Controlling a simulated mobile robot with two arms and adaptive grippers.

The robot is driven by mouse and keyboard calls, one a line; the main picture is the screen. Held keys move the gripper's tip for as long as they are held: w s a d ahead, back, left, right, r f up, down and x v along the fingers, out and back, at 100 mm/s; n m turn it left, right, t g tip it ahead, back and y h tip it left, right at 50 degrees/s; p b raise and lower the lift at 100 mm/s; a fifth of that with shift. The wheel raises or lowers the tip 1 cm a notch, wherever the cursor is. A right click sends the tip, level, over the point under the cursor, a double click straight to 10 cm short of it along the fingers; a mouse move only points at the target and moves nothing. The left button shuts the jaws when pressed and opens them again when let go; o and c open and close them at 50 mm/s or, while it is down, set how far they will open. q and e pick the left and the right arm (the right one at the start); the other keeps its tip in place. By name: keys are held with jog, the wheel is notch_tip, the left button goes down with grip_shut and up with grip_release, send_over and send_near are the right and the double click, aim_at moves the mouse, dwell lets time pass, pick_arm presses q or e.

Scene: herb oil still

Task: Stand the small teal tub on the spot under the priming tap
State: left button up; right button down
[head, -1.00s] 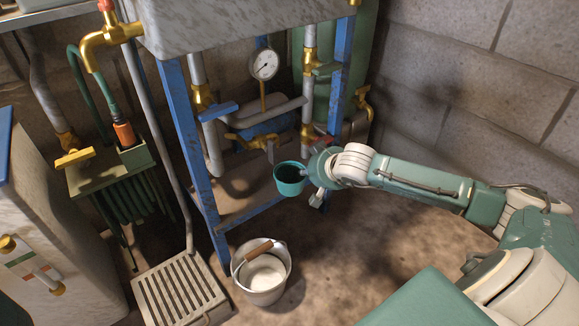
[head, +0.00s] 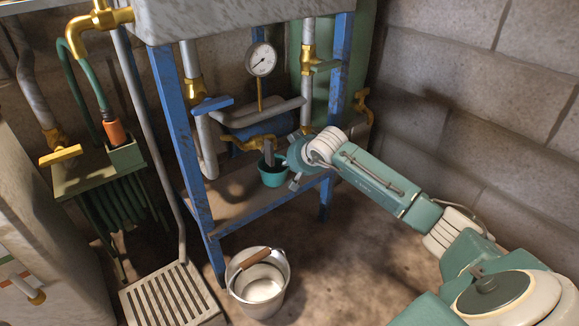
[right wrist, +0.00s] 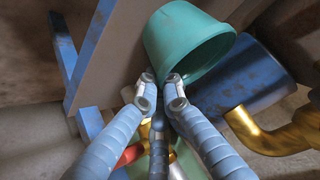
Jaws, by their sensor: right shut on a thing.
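The small teal tub (head: 273,180) is held mouth up over the lower shelf (head: 232,203) of the blue frame, below the blue pump body and its brass fittings. I cannot tell whether its base touches the shelf. My right gripper (head: 283,166) is shut on the tub's near side. The right wrist view shows both fingertips (right wrist: 160,92) at the wall of the tub (right wrist: 185,45). A brass spout (right wrist: 270,135) stands beside the tub there. A brass tap (head: 240,143) sits behind and left of the tub in the head view. The spot itself is not clearly visible. My left gripper is not in view.
Blue frame legs (head: 178,140) stand left and right of the shelf opening. A steel bucket (head: 259,285) stands on the floor in front, beside a slatted grate (head: 170,298). A gauge (head: 261,60) and grey pipes hang above the shelf. Floor right of the bucket is clear.

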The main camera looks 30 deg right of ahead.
jog(key=shift+f, duration=0.1)
jog(key=c, duration=1.9)
grip_release()
jog(key=shift+c, duration=0.2)
